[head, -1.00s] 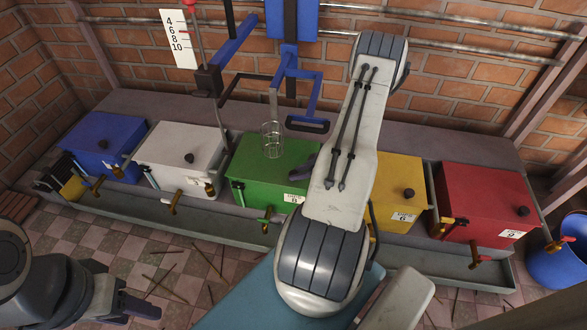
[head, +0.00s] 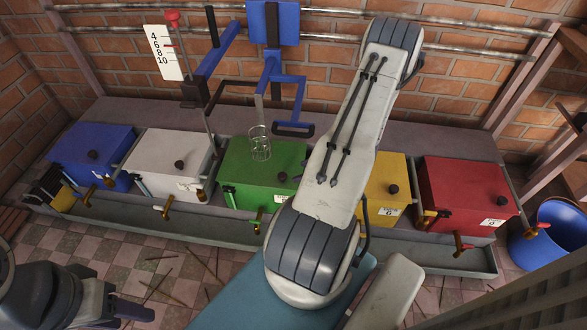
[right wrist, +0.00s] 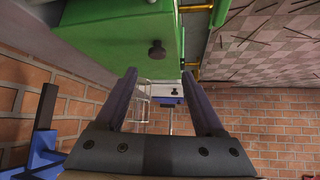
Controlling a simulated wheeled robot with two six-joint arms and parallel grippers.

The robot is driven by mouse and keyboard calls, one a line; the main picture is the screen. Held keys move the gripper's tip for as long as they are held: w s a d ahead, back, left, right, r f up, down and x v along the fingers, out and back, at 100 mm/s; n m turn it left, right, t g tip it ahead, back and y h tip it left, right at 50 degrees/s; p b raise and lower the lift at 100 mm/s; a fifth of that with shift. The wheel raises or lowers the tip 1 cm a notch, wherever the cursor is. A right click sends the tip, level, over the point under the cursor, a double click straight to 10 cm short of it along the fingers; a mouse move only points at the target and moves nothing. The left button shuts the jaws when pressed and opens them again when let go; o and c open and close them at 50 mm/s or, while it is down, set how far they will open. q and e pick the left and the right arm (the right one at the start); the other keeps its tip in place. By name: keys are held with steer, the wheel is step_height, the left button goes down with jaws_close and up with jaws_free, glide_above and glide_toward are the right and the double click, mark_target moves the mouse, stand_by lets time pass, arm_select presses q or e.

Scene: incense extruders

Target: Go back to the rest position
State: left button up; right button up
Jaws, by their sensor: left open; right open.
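My left gripper (head: 132,312) is at the lower left of the head view, low over the tiled floor and in front of the boxes; its dark fingers are small there. My right arm (head: 345,160) reaches up across the middle of the head view, its own gripper mostly hidden behind it near the green box (head: 250,190). In the right wrist view my right gripper (right wrist: 162,92) is open with nothing between its fingers. The green box (right wrist: 120,40) with its dark knob is just beyond them.
Blue (head: 85,165), white (head: 165,150), yellow (head: 385,180) and red (head: 460,185) boxes line the ledge. A trough (head: 120,220) runs before them. A wire basket (head: 260,145) hangs above the green box. A blue bucket (head: 545,235) stands right. Thin sticks litter the floor.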

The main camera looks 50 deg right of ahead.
steer(key=shift+v, duration=1.2)
